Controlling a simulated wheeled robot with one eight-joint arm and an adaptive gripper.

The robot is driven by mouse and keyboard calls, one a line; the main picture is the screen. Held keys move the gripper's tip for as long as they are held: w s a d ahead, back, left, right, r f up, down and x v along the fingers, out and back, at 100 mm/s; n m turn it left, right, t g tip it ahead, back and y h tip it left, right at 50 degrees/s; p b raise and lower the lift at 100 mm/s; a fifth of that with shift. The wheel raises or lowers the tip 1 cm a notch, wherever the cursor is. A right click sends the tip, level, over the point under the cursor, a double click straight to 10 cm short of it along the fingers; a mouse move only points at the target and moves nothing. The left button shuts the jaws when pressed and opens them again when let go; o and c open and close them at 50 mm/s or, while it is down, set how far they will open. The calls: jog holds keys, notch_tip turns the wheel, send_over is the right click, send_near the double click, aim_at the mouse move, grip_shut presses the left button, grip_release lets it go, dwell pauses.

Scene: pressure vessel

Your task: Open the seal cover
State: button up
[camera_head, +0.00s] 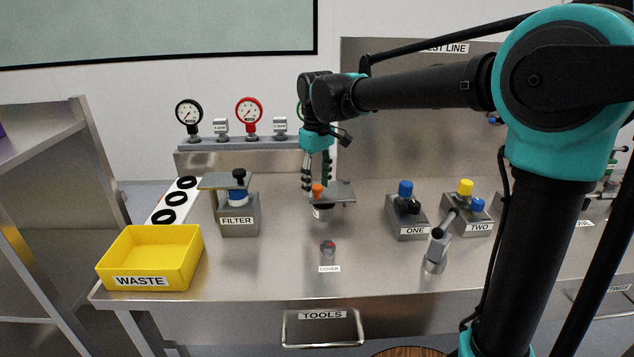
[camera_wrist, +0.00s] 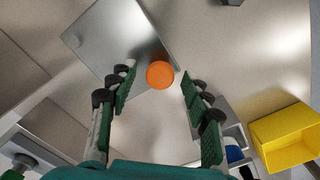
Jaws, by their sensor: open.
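An orange knob (camera_head: 318,190) stands at the left end of a flat metal plate (camera_head: 341,193), which sits on a small dark body with a partly hidden label in the middle of the bench. I take this plate for the seal cover. In the wrist view the orange knob (camera_wrist: 160,74) is round, seen from above, with the metal plate (camera_wrist: 105,35) reaching to the upper left. My gripper (camera_head: 317,183) points down over the knob. In the wrist view my gripper (camera_wrist: 157,80) is open, its two fingers on either side of the knob, with gaps showing.
The filter block (camera_head: 238,221) with its own plate stands to the left, near the yellow waste bin (camera_head: 152,258). Blocks ONE (camera_head: 407,232) and TWO (camera_head: 468,227) stand to the right. A small round fitting (camera_head: 328,247) by the COVER label lies in front. Gauges line the back.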

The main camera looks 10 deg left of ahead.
grip_shut()
jog(key=shift+w+a, duration=0.1)
jog(key=shift+a, duration=0.05)
dwell(0.4)
jog(key=shift+w+a+m, duration=0.5)
jog(key=shift+a+m, duration=0.05)
jog(key=shift+m, duration=0.35)
jog(key=w+d+m, duration=0.1)
jog(key=w+m, duration=1.6)
jog(key=m, duration=0.2)
jog(key=shift+d+m, duration=0.3)
jog(key=shift+w, duration=0.1)
